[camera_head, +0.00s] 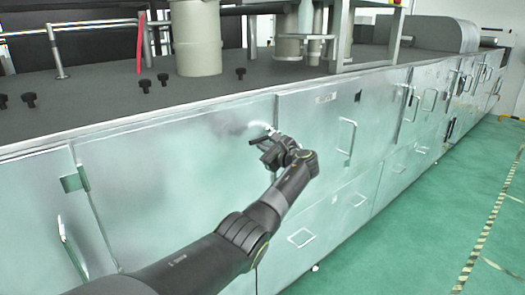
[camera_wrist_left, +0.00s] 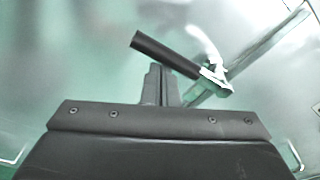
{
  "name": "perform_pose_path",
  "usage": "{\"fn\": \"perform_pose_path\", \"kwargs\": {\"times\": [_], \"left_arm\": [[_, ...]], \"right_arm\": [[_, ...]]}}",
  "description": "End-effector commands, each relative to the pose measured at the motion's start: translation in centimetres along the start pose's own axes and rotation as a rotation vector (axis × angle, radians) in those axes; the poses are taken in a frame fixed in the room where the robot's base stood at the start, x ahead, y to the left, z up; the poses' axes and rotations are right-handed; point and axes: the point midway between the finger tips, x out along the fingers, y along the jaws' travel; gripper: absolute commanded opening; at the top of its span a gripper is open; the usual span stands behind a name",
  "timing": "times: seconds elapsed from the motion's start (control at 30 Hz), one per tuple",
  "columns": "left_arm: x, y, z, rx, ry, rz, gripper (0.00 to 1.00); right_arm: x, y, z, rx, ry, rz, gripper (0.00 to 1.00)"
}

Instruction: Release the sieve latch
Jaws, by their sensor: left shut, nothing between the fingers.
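The latch has a black bar handle, which lies slanted in the left wrist view (camera_wrist_left: 165,54). Its right end joins a small pale metal bracket (camera_wrist_left: 215,78) beside a panel seam. In the head view, the latch (camera_head: 272,131) is on the front of the metal cabinet, partly hidden by my gripper. My left gripper (camera_head: 270,153) is shut and empty, close in front of the latch. In the left wrist view, its fingertips (camera_wrist_left: 158,70) point at the handle's middle and appear just below it; I cannot tell whether they touch. My right gripper is not in view.
The cabinet front (camera_head: 180,165) has several doors with bar handles, such as one (camera_head: 347,137) to the right. A metal clasp (camera_head: 74,180) sits at the left. Black knobs (camera_head: 145,86) and a beige cylinder (camera_head: 196,40) stand on the dark top. Green floor (camera_head: 440,200) lies open at right.

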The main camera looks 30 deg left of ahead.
Motion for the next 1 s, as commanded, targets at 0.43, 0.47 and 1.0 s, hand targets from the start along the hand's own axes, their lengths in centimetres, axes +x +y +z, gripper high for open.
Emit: {"fn": "perform_pose_path", "kwargs": {"times": [0.43,0.47,1.0], "left_arm": [[-0.1,-0.4,0.5,-0.003,-0.001,-0.001,0.0],[-0.1,-0.4,0.5,-0.003,-0.001,-0.001,0.0],[1.9,1.9,-1.2,0.0,-0.001,0.002,0.0]], "right_arm": [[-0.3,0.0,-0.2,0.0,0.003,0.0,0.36],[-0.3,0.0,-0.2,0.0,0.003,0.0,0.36],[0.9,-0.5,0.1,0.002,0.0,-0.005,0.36]]}}
